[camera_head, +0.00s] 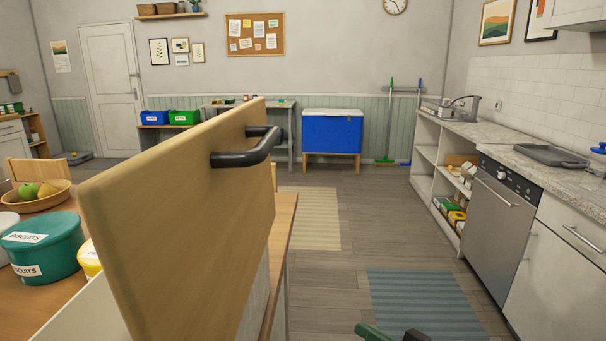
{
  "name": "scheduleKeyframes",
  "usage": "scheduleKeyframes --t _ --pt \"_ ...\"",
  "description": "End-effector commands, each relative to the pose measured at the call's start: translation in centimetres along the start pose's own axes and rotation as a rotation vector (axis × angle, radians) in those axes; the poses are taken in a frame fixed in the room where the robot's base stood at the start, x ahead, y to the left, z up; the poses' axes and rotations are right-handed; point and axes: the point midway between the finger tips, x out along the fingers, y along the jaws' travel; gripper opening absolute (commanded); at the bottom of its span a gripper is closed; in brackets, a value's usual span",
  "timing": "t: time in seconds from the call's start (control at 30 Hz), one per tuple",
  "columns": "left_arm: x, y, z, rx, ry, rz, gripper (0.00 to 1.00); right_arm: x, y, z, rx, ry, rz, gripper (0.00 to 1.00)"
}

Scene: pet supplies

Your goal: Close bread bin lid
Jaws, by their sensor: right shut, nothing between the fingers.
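The bread bin lid (180,220) is a large pale wooden panel standing raised, nearly upright, close in front of me. A black bar handle (250,155) sticks out from its right face near the top. Part of the white bin body (85,316) shows below the lid at the lower left; the lid hides much of the bin. My right gripper (390,333) shows only in part at the bottom edge, right of the lid and well below the handle. It is shut and empty, apart from the lid. My left gripper is out of view.
The wooden table (283,235) carries a teal biscuit tub (45,255), a yellow tub (90,262) and a fruit bowl (38,200) left of the lid. Open floor (345,270) lies to the right, before the counter (560,180) and dishwasher (500,220).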

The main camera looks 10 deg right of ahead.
Motion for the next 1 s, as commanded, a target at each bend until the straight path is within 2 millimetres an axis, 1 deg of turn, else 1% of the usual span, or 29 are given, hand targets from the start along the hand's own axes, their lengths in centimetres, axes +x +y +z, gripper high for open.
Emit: scheduleKeyframes --t 0.03,0.07,0.1,0.17,0.2,0.23,0.33,0.4,0.5,0.6,0.7,0.8,1.0 --pt "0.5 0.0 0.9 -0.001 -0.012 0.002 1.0 0.7 -0.7 -2.1 -0.008 0.037 -0.055 0.0" --pt "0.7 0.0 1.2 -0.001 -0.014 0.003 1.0 1.0 -1.3 -3.6 -0.012 0.057 -0.09 0.0" --pt "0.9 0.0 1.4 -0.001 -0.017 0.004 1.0 1.2 -2.2 -5.5 -0.02 0.085 -0.138 0.0" --pt "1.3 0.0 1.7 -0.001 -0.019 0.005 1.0 1.4 -3.7 -8.2 -0.034 0.123 -0.213 0.0" --pt "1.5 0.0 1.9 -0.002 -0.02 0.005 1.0 1.3 -4.8 -10.1 -0.046 0.15 -0.264 0.0" --pt "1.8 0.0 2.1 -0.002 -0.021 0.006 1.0 1.1 -5.6 -11.4 -0.057 0.169 -0.302 0.0" --pt "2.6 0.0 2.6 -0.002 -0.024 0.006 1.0 0.1 -8.6 -15.7 -0.099 0.23 -0.436 0.0" --pt "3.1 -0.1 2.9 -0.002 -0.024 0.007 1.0 -1.1 -10.8 -18.3 -0.135 0.269 -0.53 0.0" --pt "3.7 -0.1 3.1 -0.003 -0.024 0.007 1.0 -3.2 -13.8 -21.3 -0.191 0.316 -0.653 0.0" --pt "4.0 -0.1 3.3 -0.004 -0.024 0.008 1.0 -5.3 -16.2 -23.4 -0.242 0.35 -0.752 0.0" --pt "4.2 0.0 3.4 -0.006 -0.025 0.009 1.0 -6.8 -17.7 -24.5 -0.276 0.37 -0.816 0.0" --pt "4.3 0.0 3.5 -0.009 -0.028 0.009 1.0 -7.5 -18.5 -25.1 -0.294 0.379 -0.848 0.0" --pt "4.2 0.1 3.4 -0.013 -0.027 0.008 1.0 -7.7 -18.8 -25.2 -0.297 0.381 -0.855 0.0"
